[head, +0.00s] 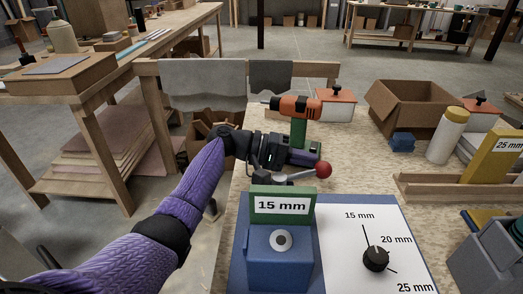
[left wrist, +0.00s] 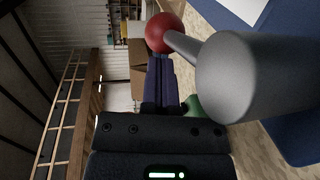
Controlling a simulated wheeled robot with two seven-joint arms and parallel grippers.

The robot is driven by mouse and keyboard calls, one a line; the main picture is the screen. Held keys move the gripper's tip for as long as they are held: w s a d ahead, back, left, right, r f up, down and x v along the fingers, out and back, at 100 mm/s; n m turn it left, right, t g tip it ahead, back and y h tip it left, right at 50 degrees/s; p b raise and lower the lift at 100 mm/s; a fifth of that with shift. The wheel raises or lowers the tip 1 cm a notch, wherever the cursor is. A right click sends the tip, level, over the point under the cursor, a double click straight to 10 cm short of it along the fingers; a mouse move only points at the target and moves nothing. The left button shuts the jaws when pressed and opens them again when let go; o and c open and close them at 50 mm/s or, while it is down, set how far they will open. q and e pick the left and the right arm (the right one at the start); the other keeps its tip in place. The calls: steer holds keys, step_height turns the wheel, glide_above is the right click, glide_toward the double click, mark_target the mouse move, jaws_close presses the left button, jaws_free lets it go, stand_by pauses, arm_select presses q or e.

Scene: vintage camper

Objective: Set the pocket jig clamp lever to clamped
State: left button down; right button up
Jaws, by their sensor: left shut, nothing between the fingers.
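The pocket jig is a blue block (head: 279,262) with a green plate labelled 15 mm (head: 282,206). Its clamp lever is a grey arm with a red ball knob (head: 323,170), which points to the right behind the plate. In the left wrist view the red knob (left wrist: 164,32) and the thick grey pivot (left wrist: 260,78) show large and close. My left gripper (head: 312,158) is shut and empty, just behind the lever near the knob. Its dark fingers (left wrist: 160,80) point toward the knob; I cannot tell whether they touch it. My right gripper is out of view.
A dial (head: 376,259) marked 15, 20 and 25 mm is on the white panel right of the jig. An orange-and-green drill (head: 298,110) stands behind my gripper. A white bottle (head: 447,137), an open cardboard box (head: 409,104) and a yellow 25 mm block (head: 492,155) are at right.

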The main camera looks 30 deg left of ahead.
arm_select(q)
steer(key=shift+f, duration=0.1)
stand_by(0.3)
steer(key=v, duration=1)
steer(key=shift+p, duration=0.35)
